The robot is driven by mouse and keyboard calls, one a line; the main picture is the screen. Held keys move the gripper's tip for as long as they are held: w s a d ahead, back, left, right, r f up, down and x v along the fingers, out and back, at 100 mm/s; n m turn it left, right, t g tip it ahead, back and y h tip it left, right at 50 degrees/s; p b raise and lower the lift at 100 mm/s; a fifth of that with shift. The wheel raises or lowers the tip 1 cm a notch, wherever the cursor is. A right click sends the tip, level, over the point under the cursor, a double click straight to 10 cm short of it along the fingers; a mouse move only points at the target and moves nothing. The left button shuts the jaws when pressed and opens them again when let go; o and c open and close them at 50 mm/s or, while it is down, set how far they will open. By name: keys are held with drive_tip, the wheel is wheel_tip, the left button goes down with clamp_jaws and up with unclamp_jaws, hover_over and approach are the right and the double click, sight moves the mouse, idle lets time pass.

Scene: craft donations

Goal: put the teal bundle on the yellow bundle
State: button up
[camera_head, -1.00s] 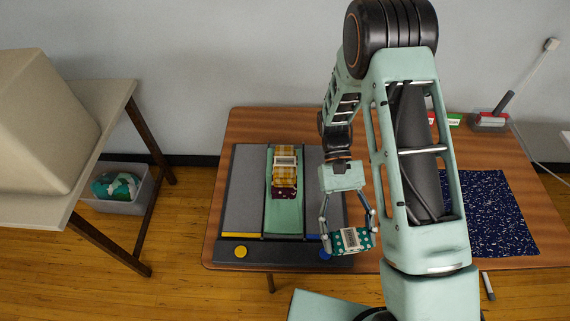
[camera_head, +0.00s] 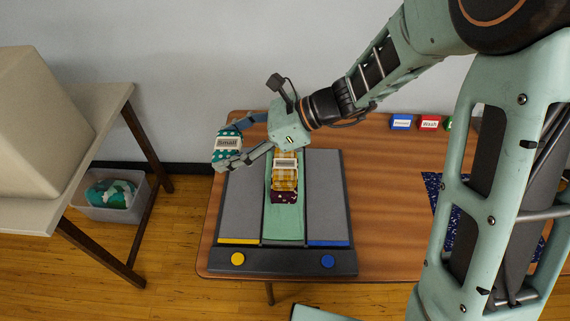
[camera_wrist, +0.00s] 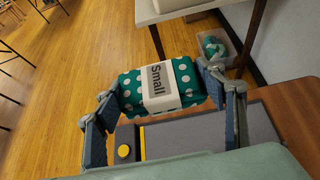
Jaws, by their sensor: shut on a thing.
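The teal bundle (camera_head: 228,141) has white dots and a white band reading "Small". My gripper (camera_head: 221,152) is shut on it and holds it in the air by the left back part of the sorting board. The wrist view shows the teal bundle (camera_wrist: 160,86) between both fingers, with its label facing the camera. The yellow bundle (camera_head: 286,180) is checked, with a white label, and lies in the green middle lane of the board. A dark maroon dotted bundle (camera_head: 284,197) shows at its front edge. My gripper's body partly covers the yellow bundle's back end.
The grey board (camera_head: 325,200) has a yellow button (camera_head: 237,259) and a blue button (camera_head: 327,261). Labelled blocks, blue (camera_head: 402,121) and red (camera_head: 430,123), stand at the table's back. A grey bin (camera_head: 115,208) with a teal-and-white item sits below the left table.

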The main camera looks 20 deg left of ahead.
drive_tip(key=w+d+f, duration=0.4)
drive_tip(key=w+d, duration=0.2)
drive_tip(key=w, duration=0.1)
hover_over(285, 163)
drive_tip(key=f, duration=0.4)
drive_tip(key=shift+s+a+f, duration=0.25)
drive_tip(key=shift+s+a, duration=0.05)
drive_tip(key=shift+s, duration=0.1)
drive_tip(key=shift+w+d+f, duration=0.3)
drive_tip(key=shift+w+f, duration=0.05)
drive_tip(key=shift+f, duration=1.7)
drive_tip(key=shift+f, duration=0.2)
drive_tip(key=o, duration=1.2)
drive_tip(key=shift+o, duration=0.2)
drive_tip(key=shift+r, duration=0.1)
